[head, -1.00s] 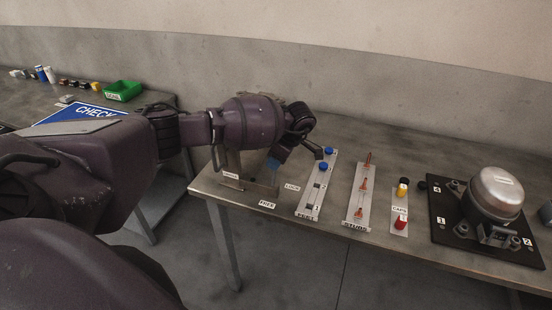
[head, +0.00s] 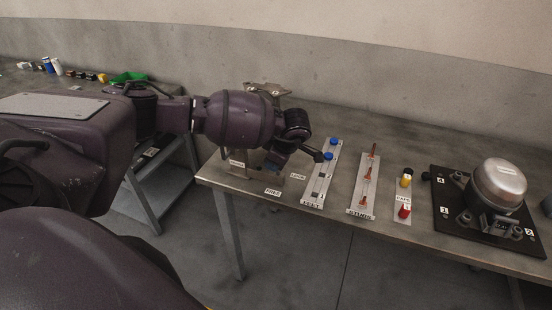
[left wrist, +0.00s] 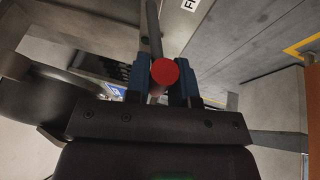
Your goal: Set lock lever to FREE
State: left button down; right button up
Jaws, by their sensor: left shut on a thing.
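My left gripper (head: 277,162) reaches over the near left end of the workbench, beside the lever stand (head: 237,168). In the left wrist view its two blue fingers (left wrist: 163,82) are shut on the lock lever (left wrist: 153,28), a grey rod with a round red knob (left wrist: 165,72) between the fingers. In the head view my arm and gripper hide most of the lever. A FREE label (head: 272,191) lies on the bench in front of the gripper, and a LOCK label (head: 298,176) lies to its right. My right gripper is not in view.
Right of the labels stand a strip with blue caps (head: 333,141), a strip with copper-coloured studs (head: 368,172), a plate with yellow and red caps (head: 404,211), and a compressor (head: 498,182) on a black pallet. A green bin (head: 128,77) is on the left bench.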

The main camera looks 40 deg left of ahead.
pick_arm(q)
jog(key=shift+s+d+f, duration=0.1)
jog(key=shift+s+f, duration=0.25)
jog(key=shift+s, duration=0.1)
jog(key=shift+s+f, duration=0.1)
jog(key=shift+s, duration=0.05)
jog(key=c, duration=1)
grip_release()
jog(key=shift+r, duration=0.2)
jog(key=shift+d+r, duration=0.2)
jog(key=shift+r, duration=0.3)
jog(key=v, duration=0.9)
jog(key=shift+d+r+b, duration=0.15)
jog(key=shift+r+b, duration=0.1)
jog(key=shift+b, duration=0.05)
